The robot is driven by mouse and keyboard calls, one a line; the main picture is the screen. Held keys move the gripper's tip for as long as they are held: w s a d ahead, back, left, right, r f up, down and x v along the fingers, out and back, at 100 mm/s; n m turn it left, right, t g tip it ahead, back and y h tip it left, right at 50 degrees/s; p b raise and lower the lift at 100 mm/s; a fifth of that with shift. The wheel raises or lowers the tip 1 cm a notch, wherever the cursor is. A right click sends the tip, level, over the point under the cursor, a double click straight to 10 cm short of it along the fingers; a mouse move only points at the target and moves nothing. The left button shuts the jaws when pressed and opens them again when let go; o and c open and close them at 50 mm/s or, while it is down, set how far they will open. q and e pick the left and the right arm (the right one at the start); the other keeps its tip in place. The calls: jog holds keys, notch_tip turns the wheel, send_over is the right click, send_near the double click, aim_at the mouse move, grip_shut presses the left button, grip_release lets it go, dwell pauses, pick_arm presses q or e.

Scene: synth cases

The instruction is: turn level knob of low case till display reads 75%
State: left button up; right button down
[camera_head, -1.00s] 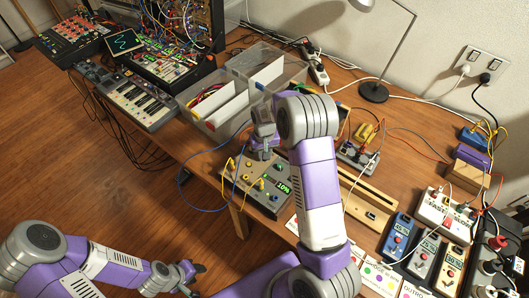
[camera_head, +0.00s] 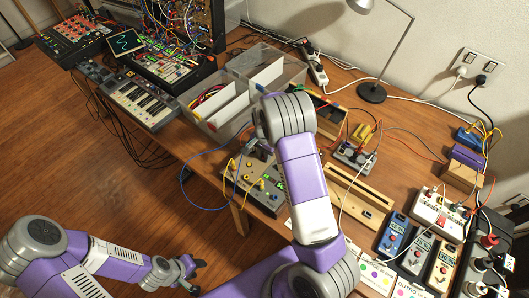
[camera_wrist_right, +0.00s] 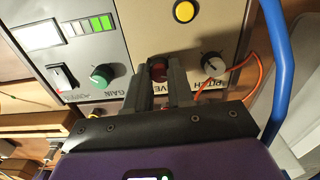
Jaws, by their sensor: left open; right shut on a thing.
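The low case (camera_head: 238,192) sits at the table's front edge in the head view, partly behind my right arm. In the right wrist view its red level knob (camera_wrist_right: 158,72) is between the fingers of my right gripper (camera_wrist_right: 158,84), which is shut on it. The fingers cover part of the level label. The case's display (camera_wrist_right: 38,36) looks washed out there and I cannot read it; green bars (camera_wrist_right: 92,26) light beside it. My left gripper (camera_head: 193,270) is open and empty, away from the table over the floor.
A blue cable (camera_head: 184,180) loops left of the case. Clear bins (camera_head: 213,120) stand behind it, and a wooden rail (camera_head: 358,190) lies to its right.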

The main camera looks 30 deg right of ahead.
jog(key=shift+m, duration=0.6)
jog(key=c, duration=1)
grip_release()
jog(key=shift+r+p, duration=0.85)
jog(key=shift+r, duration=3)
